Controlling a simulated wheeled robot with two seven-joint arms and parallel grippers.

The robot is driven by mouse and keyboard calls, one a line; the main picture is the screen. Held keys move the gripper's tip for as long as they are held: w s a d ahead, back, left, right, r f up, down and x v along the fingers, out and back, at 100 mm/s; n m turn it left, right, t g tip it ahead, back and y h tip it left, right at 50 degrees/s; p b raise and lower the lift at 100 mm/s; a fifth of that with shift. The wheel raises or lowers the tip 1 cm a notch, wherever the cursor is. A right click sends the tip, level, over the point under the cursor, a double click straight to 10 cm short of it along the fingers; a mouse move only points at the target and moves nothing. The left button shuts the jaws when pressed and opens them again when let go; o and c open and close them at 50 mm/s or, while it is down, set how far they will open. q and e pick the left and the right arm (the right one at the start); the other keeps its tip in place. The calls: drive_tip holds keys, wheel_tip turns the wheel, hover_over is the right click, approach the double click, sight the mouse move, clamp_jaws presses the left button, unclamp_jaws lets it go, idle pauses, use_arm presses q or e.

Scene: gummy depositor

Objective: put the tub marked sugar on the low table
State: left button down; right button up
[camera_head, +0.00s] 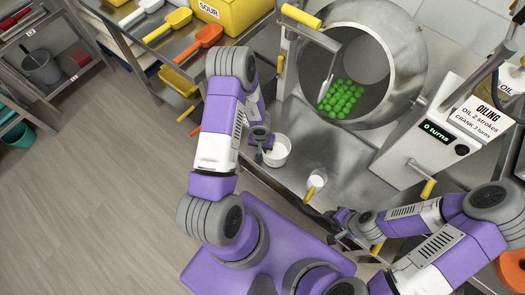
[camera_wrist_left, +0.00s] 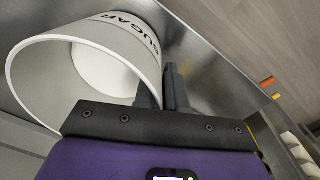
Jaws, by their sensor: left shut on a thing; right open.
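The tub marked sugar (camera_wrist_left: 98,27) is white and open-topped, with dark SUGAR lettering, and looks empty inside in the left wrist view. In the head view the tub (camera_head: 278,151) is near the front edge of the steel bench, below the drum. My left gripper (camera_head: 262,140) is shut on the tub's wall at the rim; its fingers show in the left wrist view (camera_wrist_left: 165,88). I cannot tell whether the tub touches the steel. My right gripper (camera_head: 345,222) is open and empty, by the bench's front edge. I cannot make out which surface is the low table.
A steel drum (camera_head: 400,55) holds green gummies (camera_head: 342,97). A small white cup (camera_head: 316,181) with a yellowish handle stands on the bench. The oiling unit (camera_head: 432,135) with its crank is at right. Scoops (camera_head: 205,36) and a yellow SOUR bin (camera_head: 230,12) occupy the shelf upper left. The floor at left is clear.

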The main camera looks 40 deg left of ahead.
use_arm(q)
drive_tip(key=shift+f, duration=0.2)
drive_tip(key=shift+f, duration=0.2)
drive_tip(key=c, duration=1.2)
unclamp_jaws()
drive_tip(key=shift+r, duration=0.15)
wheel_tip(320, 180, up, 12)
drive_tip(key=p, duration=0.9)
drive_tip(key=s+d+h, duration=0.1)
drive_tip(key=s+d, duration=0.2)
drive_tip(key=d, duration=0.2)
drive_tip(key=s+d+r+h, duration=0.1)
drive_tip(key=s+d, duration=0.3)
drive_tip(key=d, duration=0.2)
drive_tip(key=s+d+m+h, duration=0.1)
drive_tip(key=s+d, duration=0.2)
drive_tip(key=d, duration=0.3)
drive_tip(key=shift+s+d+r+h, duration=0.2)
drive_tip(key=shift+d+h, duration=0.05)
drive_tip(key=shift+h, duration=0.15)
